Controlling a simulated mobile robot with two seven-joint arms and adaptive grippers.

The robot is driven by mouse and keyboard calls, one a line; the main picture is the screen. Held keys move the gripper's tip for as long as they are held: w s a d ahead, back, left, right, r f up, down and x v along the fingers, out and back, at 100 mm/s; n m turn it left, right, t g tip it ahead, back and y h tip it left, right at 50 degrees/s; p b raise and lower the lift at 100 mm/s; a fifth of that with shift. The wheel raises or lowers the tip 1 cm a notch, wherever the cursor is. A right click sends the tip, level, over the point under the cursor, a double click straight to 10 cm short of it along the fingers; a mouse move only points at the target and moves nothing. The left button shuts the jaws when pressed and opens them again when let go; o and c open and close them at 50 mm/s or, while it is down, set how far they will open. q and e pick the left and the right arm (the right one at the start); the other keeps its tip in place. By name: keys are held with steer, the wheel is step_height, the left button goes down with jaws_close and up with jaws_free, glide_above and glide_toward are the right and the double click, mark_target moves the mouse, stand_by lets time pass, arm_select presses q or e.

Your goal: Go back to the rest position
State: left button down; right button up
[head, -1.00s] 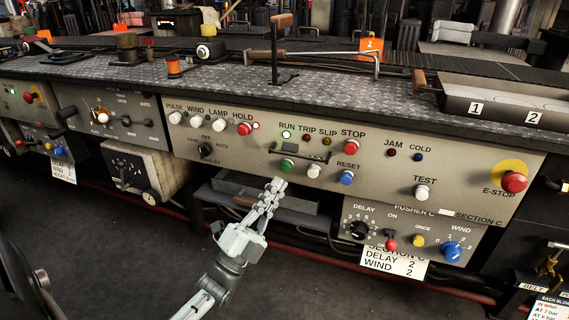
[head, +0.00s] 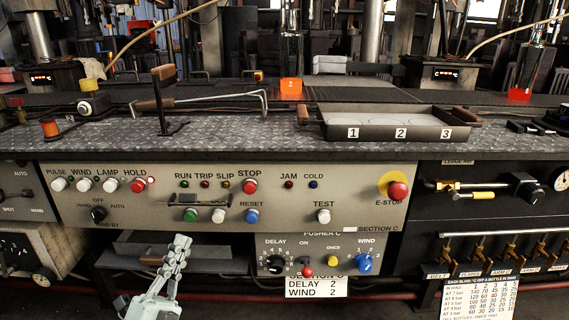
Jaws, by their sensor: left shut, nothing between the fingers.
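My left gripper (head: 181,243) shows at the lower left of centre in the head view, pale grey, with its fingers together and nothing between them. It points up, in front of the dark shelf opening below the control panel (head: 130,213). It looks apart from the panel's buttons; the green button (head: 190,215) lies just above its fingertips in the picture. My right gripper is not in view.
A tray marked 1, 2, 3 (head: 400,133) stands on the metal bench top (head: 240,136). A tong-like tool (head: 215,101) lies left of it. The red E-STOP (head: 397,190) is at the panel's right. A valve row (head: 500,246) stands further right.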

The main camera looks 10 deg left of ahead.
arm_select(q)
step_height(320, 180, down, 17)
steer(key=w+d+n+g+y+p, duration=0.2)
steer(key=d+n+g+y, duration=0.15)
steer(key=n+g, duration=0.65)
steer(key=s+f+n+g+y+p, duration=0.1)
steer(key=s+f+n+g, duration=0.2)
steer(key=s+f+g, duration=0.3)
steer(key=s+f+n+g+y+p, duration=0.1)
steer(key=s+f+g, duration=0.4)
steer(key=s, duration=0.7)
steer(key=shift+s+d+f+n+g, duration=0.35)
steer(key=shift+f+n+g, duration=0.05)
steer(key=shift+n+g, duration=0.5)
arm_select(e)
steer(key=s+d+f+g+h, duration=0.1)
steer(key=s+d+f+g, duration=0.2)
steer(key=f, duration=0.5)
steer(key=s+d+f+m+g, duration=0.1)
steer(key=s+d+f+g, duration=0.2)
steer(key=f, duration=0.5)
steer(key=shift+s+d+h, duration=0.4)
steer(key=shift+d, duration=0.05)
